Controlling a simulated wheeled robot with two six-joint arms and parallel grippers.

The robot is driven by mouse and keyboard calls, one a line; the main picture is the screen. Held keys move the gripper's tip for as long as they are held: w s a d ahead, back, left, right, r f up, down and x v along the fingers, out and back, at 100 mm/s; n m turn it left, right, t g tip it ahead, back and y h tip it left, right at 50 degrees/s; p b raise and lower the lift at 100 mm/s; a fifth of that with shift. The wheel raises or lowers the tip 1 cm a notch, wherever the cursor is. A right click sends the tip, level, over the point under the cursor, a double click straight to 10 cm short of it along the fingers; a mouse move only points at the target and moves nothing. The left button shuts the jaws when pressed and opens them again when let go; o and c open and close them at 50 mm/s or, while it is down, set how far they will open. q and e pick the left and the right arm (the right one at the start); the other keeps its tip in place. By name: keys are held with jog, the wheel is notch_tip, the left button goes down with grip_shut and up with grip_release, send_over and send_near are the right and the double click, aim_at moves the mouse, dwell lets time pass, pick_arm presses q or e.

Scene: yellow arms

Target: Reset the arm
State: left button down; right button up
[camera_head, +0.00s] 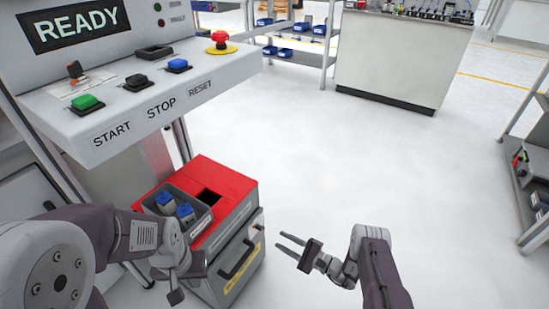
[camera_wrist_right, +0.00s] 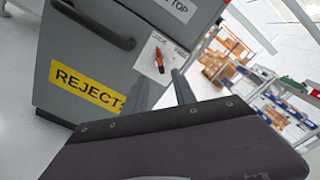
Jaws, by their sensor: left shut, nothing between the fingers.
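My left gripper (camera_head: 190,272) hangs in front of the red-topped cabinet at lower left, shut and empty; its fingertips are hard to make out. My right gripper (camera_head: 288,246) is right of the cabinet over bare floor, pointing left. Its two thin fingers are apart, with nothing between them. In the right wrist view its fingers (camera_wrist_right: 168,92) stand before the grey cabinet. The control panel has a green START button (camera_head: 86,103), a black STOP button (camera_head: 136,81), a blue RESET button (camera_head: 178,66) and a red mushroom button (camera_head: 220,39). Its display (camera_head: 75,22) reads READY.
A grey bin (camera_head: 205,222) with blue-topped parts sits on the red cabinet top (camera_head: 232,185), next to a dark square opening. The REJECTS label (camera_wrist_right: 88,92) is on the cabinet front. A counter (camera_head: 400,60) stands at the back and a shelf (camera_head: 535,185) at right. Middle floor is clear.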

jog(key=w+a+r+n+g+y, duration=0.1)
jog(key=w+a+r+n, duration=0.15)
jog(key=r, duration=0.55)
jog(key=w+a+r+n+g+y, duration=0.1)
jog(key=w+r+n, duration=0.25)
jog(key=r, duration=0.45)
jog(key=s+a+r+n+g+h, duration=0.2)
jog(key=s+a+r+n+g, duration=0.5)
jog(key=s+r, duration=0.4)
jog(key=s+d+f+n+g+h, duration=0.1)
jog(key=s+d+g+h, duration=0.15)
jog(key=s, duration=0.35)
jog(key=s+d+f+n+g+h, duration=0.1)
jog(key=s+d+h, duration=0.3)
jog(key=s, duration=0.2)
jog(key=s+d+f+n+t+h, duration=0.1)
jog(key=s+d+f+h, duration=0.25)
jog(key=d, duration=0.35)
jog(key=s+d+f+n+t+h, duration=0.1)
jog(key=s+d+f+h, duration=0.1)
jog(key=s+d+h, duration=0.3)
jog(key=w+d+r+p, duration=0.1)
jog(key=w+r+p, duration=0.1)
jog(key=r+p, duration=1.5)
jog(key=w+d+r+m+t+p, duration=0.1)
jog(key=w+r+p, duration=0.1)
jog(key=r+p, duration=1.5)
jog(key=shift+w+d+r+y+p, duration=0.15)
jog(key=shift+w+r+y+p, duration=0.2)
jog(key=shift+p, duration=0.25)
